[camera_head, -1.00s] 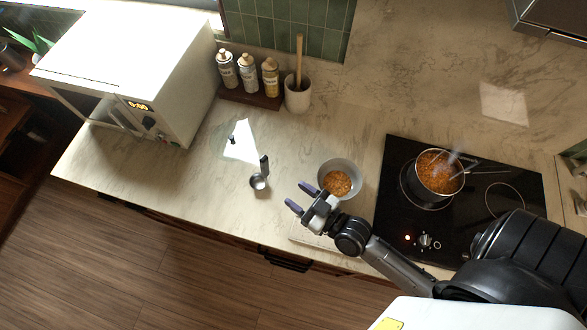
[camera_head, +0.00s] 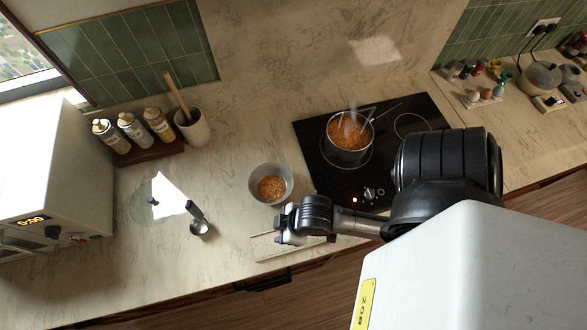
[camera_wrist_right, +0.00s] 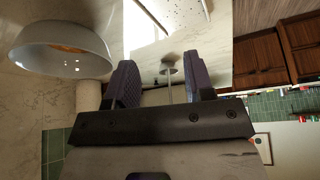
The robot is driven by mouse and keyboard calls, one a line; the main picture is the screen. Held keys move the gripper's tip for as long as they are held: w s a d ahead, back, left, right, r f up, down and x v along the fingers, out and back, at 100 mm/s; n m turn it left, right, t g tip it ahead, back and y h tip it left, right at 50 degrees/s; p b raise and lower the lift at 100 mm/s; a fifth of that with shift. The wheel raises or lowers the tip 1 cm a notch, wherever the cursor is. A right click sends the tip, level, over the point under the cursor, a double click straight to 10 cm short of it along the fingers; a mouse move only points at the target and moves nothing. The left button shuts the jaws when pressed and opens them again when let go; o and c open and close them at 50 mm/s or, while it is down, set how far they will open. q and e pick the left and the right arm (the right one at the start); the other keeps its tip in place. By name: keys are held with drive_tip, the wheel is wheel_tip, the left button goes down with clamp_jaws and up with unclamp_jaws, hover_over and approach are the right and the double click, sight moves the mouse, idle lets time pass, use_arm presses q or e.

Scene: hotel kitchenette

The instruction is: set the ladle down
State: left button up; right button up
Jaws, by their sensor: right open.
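The ladle (camera_head: 201,224) lies on the counter in the head view, its small metal cup toward the front edge and its dark handle angled back to the left. Nothing holds it. My right gripper (camera_head: 279,229) is to its right, clear of it, in front of the bowl. In the right wrist view my right gripper (camera_wrist_right: 162,83) shows two spread fingers with nothing gripped. A small grey disc on a thin stem shows beyond them; I cannot tell what it is. My left gripper is in neither view.
A grey bowl of orange food (camera_head: 272,187) stands behind my right gripper. A steaming pot (camera_head: 350,140) is on the black hob (camera_head: 322,177). Bottles (camera_head: 131,128), a utensil crock (camera_head: 194,128) and a microwave (camera_head: 50,180) stand farther left.

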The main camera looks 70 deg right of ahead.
drive_tip(key=shift+s+d+r+m+g+h, duration=0.15)
drive_tip(key=shift+s+d+g, duration=0.1)
drive_tip(key=shift+s, duration=0.15)
drive_tip(key=shift+s+d+f+m+g+h, duration=0.1)
drive_tip(key=shift+s+d+g+h, duration=0.15)
drive_tip(key=shift+s, duration=0.2)
drive_tip(key=shift+s+d+r+m+g+h, duration=0.1)
drive_tip(key=shift+s+d+g, duration=0.1)
drive_tip(key=shift+s+g, duration=0.15)
